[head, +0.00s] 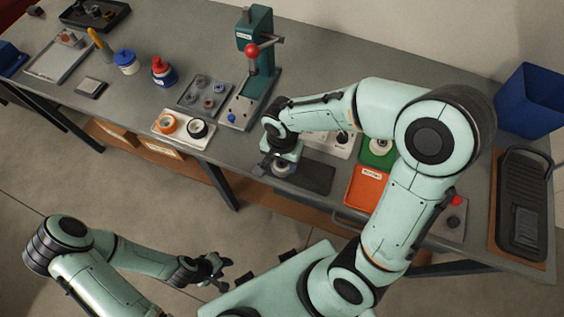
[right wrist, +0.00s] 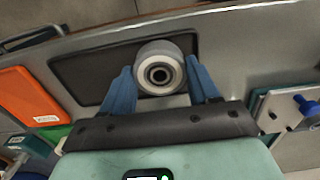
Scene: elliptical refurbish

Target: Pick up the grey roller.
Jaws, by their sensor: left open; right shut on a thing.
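The grey roller (right wrist: 160,50) is a short cylinder with a pale rim and a dark round bore. In the right wrist view it sits between the two blue fingers of my right gripper (right wrist: 162,84), which is shut on it. In the head view the roller (head: 283,168) shows just below my right gripper (head: 278,167), at the left end of the dark mat (head: 318,179). I cannot tell whether the roller touches the mat. My left gripper (head: 219,273) is open and empty, low over the floor and away from the bench.
An orange tray (head: 367,188) and a green tray (head: 378,152) are right of the mat. A teal press (head: 258,60) with a red knob stands behind.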

